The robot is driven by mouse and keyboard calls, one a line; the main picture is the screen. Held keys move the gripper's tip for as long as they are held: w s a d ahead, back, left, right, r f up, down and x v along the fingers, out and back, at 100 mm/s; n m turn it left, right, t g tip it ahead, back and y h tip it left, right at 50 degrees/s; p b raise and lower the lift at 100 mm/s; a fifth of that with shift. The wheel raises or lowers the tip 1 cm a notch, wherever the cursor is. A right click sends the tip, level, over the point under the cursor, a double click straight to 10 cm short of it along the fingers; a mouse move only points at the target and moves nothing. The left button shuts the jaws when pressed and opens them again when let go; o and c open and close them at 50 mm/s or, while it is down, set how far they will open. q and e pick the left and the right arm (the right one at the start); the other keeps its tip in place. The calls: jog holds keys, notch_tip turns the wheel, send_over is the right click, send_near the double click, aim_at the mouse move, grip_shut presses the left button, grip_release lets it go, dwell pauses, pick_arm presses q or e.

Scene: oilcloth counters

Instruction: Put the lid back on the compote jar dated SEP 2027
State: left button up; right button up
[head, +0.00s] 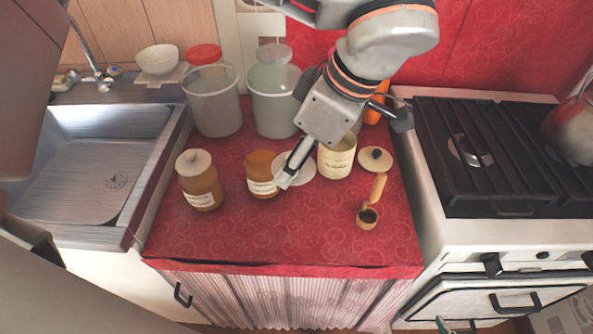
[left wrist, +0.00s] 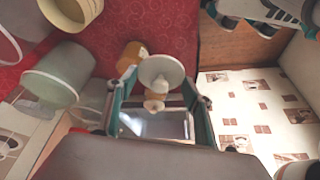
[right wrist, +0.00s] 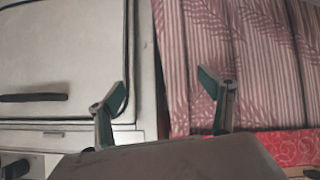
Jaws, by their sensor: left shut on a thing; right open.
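A white round lid (head: 306,170) hangs at my left gripper (head: 293,172), beside and just right of an orange compote jar (head: 262,172) with no lid on it. In the left wrist view the lid (left wrist: 160,70) sits between the fingers of my left gripper (left wrist: 158,88), and the jar (left wrist: 130,57) shows past its rim. A second amber jar (head: 202,190) stands further left with a pale lid (head: 193,162) on. Both labels are too small to read. My right gripper (right wrist: 168,88) is open and empty in front of the counter front; I cannot make it out in the head view.
A cream canister (head: 337,158) stands right of the lid, with a knobbed lid (head: 375,157) and a wooden scoop (head: 370,208) nearby. Clear bins (head: 214,112) stand behind. The sink (head: 95,160) is left, the stove (head: 500,160) right. The red counter's front (head: 270,235) is clear.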

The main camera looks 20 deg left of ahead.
pick_arm(q)
jog(key=shift+m+t, duration=0.3)
jog(key=shift+m, duration=0.3)
jog(key=w+a+r+p, duration=0.1)
jog(key=w+r+p, duration=0.1)
jog(key=p, duration=0.1)
jog(key=shift+w+a+r, duration=0.15)
jog(key=shift+a+r, duration=0.2)
jog(key=shift+r, duration=0.05)
jog(key=w+a+f+m+t+p, duration=0.1)
jog(key=w+a+f+m+p, duration=0.2)
jog(key=w+a+p, duration=0.3)
jog(key=a+p, duration=0.2)
jog(key=a, duration=0.1)
jog(key=shift+p, duration=0.3)
jog(key=shift+f, duration=0.7)
notch_tip(320, 180, down, 4)
jog(key=b, duration=0.3)
jog(key=shift+f, duration=0.15)
pick_arm(e)
notch_tip(320, 180, up, 9)
jog(key=w, duration=0.1)
jog(key=shift+a, duration=0.3)
pick_arm(q)
jog(key=shift+h, duration=0.3)
pick_arm(e)
jog(key=shift+d, duration=0.1)
